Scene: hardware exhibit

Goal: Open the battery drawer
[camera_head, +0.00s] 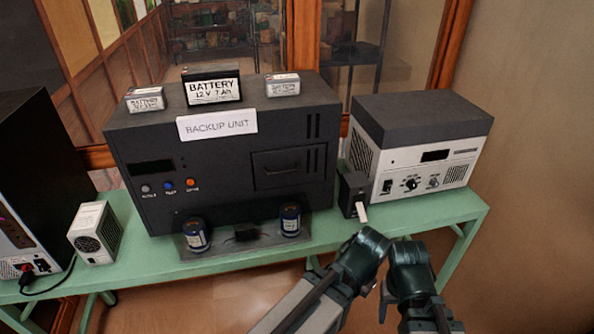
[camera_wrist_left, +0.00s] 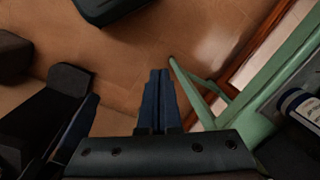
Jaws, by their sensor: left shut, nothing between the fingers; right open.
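The black backup unit (camera_head: 160,205) stands on the green table. Its front has a framed drawer panel (camera_head: 290,168) with a dark handle on the right side, flush and closed as far as I can tell. My right gripper (camera_head: 387,296) is low in the head view, in front of the table and apart from the unit, partly hidden by my arms. It is open. My left gripper (camera_wrist_left: 158,100) is shut and empty over the floor in the left wrist view, beside the table. Its fingers are hidden in the head view.
A battery (camera_head: 212,88) and two smaller boxes sit on the unit. Two blue cylinders (camera_head: 290,220) stand on its low front ledge. A black box (camera_head: 353,192) and white power supply (camera_head: 430,160) stand right; a small white box (camera_head: 97,233) stands left. Floor in front is clear.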

